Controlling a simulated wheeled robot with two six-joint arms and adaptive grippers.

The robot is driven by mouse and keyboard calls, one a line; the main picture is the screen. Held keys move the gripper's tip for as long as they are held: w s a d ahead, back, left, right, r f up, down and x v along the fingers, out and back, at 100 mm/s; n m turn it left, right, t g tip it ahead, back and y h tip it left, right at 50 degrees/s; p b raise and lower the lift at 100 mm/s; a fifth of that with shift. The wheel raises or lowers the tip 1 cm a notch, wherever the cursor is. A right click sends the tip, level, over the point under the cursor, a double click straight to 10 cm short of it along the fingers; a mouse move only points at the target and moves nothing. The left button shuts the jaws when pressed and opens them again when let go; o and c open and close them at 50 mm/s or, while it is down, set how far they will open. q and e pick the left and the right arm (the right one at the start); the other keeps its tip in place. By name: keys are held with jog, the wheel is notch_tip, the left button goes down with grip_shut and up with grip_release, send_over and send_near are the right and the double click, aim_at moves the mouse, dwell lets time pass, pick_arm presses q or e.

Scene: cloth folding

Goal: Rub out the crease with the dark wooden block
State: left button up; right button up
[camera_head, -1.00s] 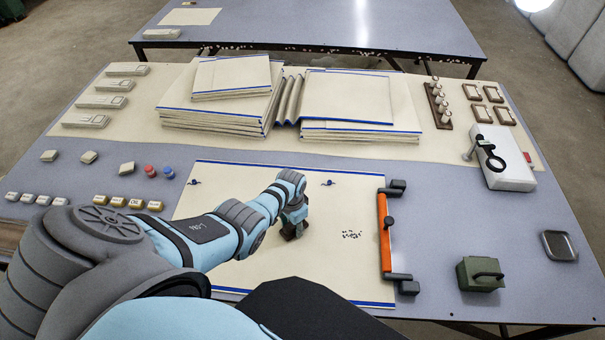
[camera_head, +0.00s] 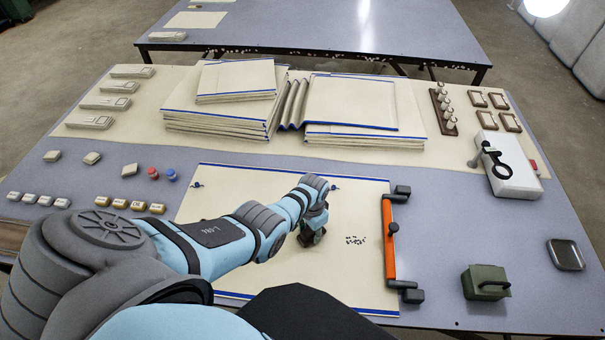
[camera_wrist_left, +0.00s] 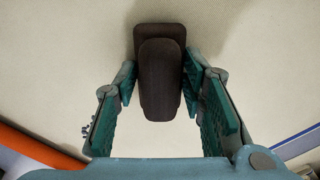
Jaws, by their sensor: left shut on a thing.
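A cream cloth (camera_head: 236,183) with blue edge stripes lies flat on the near table. My left gripper (camera_head: 312,232) is over the middle of the cloth, pointing down. It is shut on the dark wooden block (camera_wrist_left: 160,75), which sits between its teal fingers in the left wrist view. In the head view the block (camera_head: 308,240) shows only as a small dark part under the gripper, at or very near the cloth. I cannot make out a crease on the cloth. My right gripper is in neither view.
An orange bar (camera_head: 388,240) with dark end clamps lies along the cloth's right edge. Small dark bits (camera_head: 356,240) lie on the cloth. A green box (camera_head: 485,282) stands at the right. Folded cloth stacks (camera_head: 225,115) fill the back.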

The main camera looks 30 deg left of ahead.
pick_arm(q)
jog(key=shift+w+d+f+b, duration=0.2)
jog(key=shift+w+d+b, duration=0.15)
jog(key=shift+d, duration=0.5)
jog(key=shift+d+r, duration=0.1)
notch_tip(320, 180, up, 6)
jog(key=p, duration=0.5)
jog(key=shift+w+f, duration=0.15)
jog(key=shift+f, duration=0.05)
jog(key=shift+r, duration=0.25)
jog(key=shift+r, duration=1.5)
